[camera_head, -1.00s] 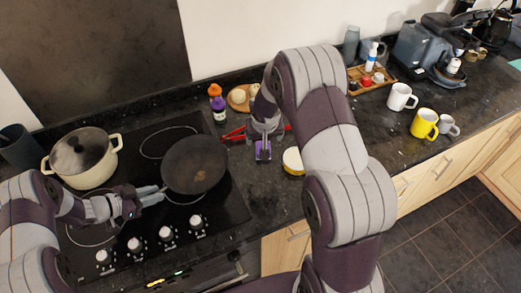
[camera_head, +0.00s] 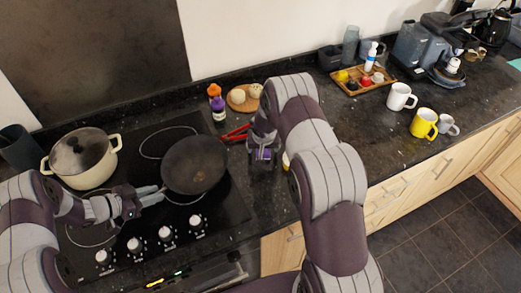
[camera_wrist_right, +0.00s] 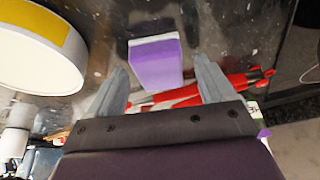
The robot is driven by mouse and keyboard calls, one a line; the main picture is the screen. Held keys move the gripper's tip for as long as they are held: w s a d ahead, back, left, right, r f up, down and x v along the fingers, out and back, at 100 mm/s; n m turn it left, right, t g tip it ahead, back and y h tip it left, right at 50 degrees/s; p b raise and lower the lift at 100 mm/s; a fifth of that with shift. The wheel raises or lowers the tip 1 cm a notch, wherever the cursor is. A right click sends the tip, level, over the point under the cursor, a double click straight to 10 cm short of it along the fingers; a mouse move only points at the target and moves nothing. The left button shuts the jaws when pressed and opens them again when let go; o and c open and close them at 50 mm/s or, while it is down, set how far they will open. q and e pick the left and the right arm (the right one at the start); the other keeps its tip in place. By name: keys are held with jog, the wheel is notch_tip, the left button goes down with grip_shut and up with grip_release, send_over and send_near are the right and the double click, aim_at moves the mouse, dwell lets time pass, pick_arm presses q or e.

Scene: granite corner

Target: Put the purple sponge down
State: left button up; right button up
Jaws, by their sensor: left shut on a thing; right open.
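The purple sponge (camera_wrist_right: 155,66), with a white layer along one edge, lies on the dark counter in the right wrist view. In the head view a small purple part of it (camera_head: 263,155) shows below my right gripper (camera_head: 262,146). My right gripper is open, with a finger on each side of the sponge in the wrist view and gaps between; the sponge looks free of them. My left gripper (camera_head: 146,197) is shut on the handle of the dark frying pan (camera_head: 195,164) on the hob.
A red-handled tool (camera_wrist_right: 200,92) lies close beside the sponge. A round yellow and white thing (camera_wrist_right: 38,45) stands on its other side, mostly behind my arm in the head view. Bottles (camera_head: 217,103) and a round board (camera_head: 238,104) stand behind; mugs (camera_head: 401,97) are farther right.

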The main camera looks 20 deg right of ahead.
jog(key=c, duration=1.2)
notch_tip(320, 180, up, 10)
jog(key=s+a+n+g+y, duration=0.35)
jog(key=s+n+y, duration=0.25)
jog(key=s+n, duration=1.1)
jog(key=w+f+n, duration=0.1)
jog(key=f+n, duration=0.1)
jog(key=f, duration=0.1)
jog(key=w+f+n, duration=0.1)
jog(key=f, duration=0.2)
jog(key=w+f+n, duration=0.2)
jog(key=f, duration=0.1)
jog(key=shift+w+d+f+n+g, duration=0.1)
jog(key=shift+d+f+n+g, duration=0.05)
jog(key=shift+f+n+g, duration=0.2)
